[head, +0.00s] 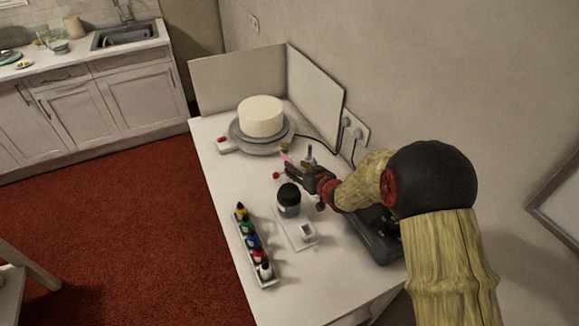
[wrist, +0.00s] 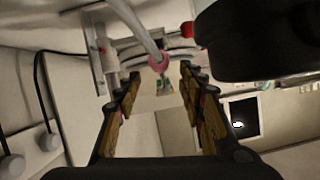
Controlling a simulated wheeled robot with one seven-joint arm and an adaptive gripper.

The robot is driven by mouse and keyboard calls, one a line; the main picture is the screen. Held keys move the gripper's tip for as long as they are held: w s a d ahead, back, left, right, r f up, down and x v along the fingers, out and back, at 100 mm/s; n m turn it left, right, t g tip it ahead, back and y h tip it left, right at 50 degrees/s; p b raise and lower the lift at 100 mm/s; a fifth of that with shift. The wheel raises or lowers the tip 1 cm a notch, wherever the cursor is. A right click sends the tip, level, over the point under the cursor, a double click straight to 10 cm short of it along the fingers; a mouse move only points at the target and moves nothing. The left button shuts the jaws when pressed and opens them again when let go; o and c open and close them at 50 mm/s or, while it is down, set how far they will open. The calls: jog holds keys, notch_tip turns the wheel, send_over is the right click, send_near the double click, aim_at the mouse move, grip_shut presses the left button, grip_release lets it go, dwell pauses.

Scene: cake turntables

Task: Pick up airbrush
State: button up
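My gripper (head: 292,171) reaches in over the white table between the cake turntable and the dark-lidded jar. In the wrist view its two fingers (wrist: 160,84) are apart, with a visible gap between them. A slim grey piece with a pink ring (wrist: 158,64), which looks like the airbrush, shows beyond and between the fingertips. No finger visibly touches it. In the head view a small pink bit (head: 286,157) shows just past the fingertips. The rest of the airbrush is hidden or too small to make out.
A white cake (head: 262,117) stands on a turntable (head: 240,144) behind the gripper. A bottle tray (head: 266,277) lies front left. A grey post (wrist: 104,62) stands left in the wrist view. White panels (head: 313,97) bound the back.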

jog(key=b+x, duration=0.2)
jog(key=x, duration=0.2)
jog(key=shift+w+a+f, duration=0.15)
jog(key=shift+w+f, duration=0.05)
jog(key=shift+f, duration=0.1)
jog(key=shift+w+a, duration=0.15)
jog(key=shift+w, duration=0.25)
jog(key=c, duration=0.3)
grip_shut()
